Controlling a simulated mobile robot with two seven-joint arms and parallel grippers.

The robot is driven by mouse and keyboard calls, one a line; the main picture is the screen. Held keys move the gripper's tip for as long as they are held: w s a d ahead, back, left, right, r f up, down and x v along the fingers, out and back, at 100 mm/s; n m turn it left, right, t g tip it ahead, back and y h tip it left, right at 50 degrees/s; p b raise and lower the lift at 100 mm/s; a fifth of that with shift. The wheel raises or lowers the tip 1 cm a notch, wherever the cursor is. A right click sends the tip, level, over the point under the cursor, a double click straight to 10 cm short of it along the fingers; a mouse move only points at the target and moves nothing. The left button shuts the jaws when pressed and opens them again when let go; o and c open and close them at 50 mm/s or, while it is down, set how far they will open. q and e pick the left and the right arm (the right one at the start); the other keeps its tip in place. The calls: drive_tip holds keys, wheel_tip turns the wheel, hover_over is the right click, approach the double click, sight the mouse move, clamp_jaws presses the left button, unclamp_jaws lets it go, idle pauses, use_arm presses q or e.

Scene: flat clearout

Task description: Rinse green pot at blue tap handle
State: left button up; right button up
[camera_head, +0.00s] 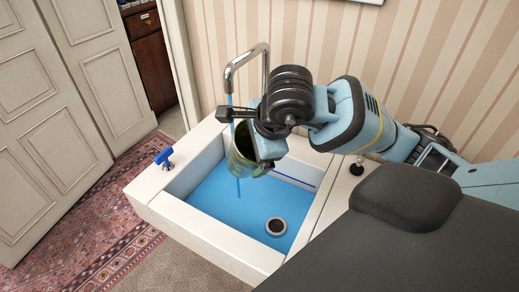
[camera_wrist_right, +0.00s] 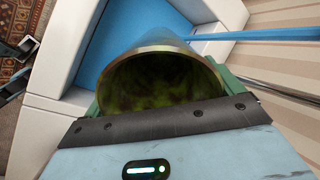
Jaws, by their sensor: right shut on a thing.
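The green pot (camera_head: 243,162) is in my right gripper (camera_head: 262,140), over the left part of the sink basin. My right gripper is shut on it. In the right wrist view the pot (camera_wrist_right: 165,65) shows its open mouth, with a mottled dark green-brown inside. The blue tap handle (camera_head: 164,157) stands on the sink's left rim, apart from the gripper. A thin blue water stream (camera_head: 231,108) runs from the chrome tap (camera_head: 264,62) down at the pot and shows again below it.
The white sink (camera_head: 215,245) has a blue basin floor with a round drain (camera_head: 276,227). A small black knob (camera_head: 357,166) stands on its right rim. A striped wall (camera_head: 300,35) is close behind. White doors (camera_head: 50,120) and a patterned rug (camera_head: 85,235) lie to the left.

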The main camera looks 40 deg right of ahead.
sight(244, 137)
drive_tip(key=shift+w+f+b, duration=0.15)
drive_tip(key=shift+w+b, duration=0.05)
drive_tip(key=shift+w, duration=0.65)
drive_tip(key=shift+w+f+b, duration=0.15)
drive_tip(key=shift+w, duration=0.65)
use_arm(q)
drive_tip(key=shift+s+f, duration=0.15)
drive_tip(key=shift+f, duration=0.4)
use_arm(e)
drive_tip(key=shift+w+f, duration=0.1)
drive_tip(key=shift+w, duration=0.5)
use_arm(q)
drive_tip(key=shift+s, duration=0.2)
use_arm(e)
drive_tip(key=shift+d, duration=0.1)
use_arm(q)
drive_tip(key=shift+s+f, duration=0.25)
drive_tip(key=shift+s, duration=0.05)
use_arm(e)
drive_tip(key=shift+d, duration=0.45)
use_arm(q)
drive_tip(key=shift+w+r, duration=0.1)
drive_tip(key=shift+w, duration=0.25)
use_arm(e)
drive_tip(key=shift+a, duration=0.15)
use_arm(q)
drive_tip(key=shift+w+r, duration=0.15)
drive_tip(key=shift+w, duration=0.05)
use_arm(e)
drive_tip(key=shift+a, duration=0.45)
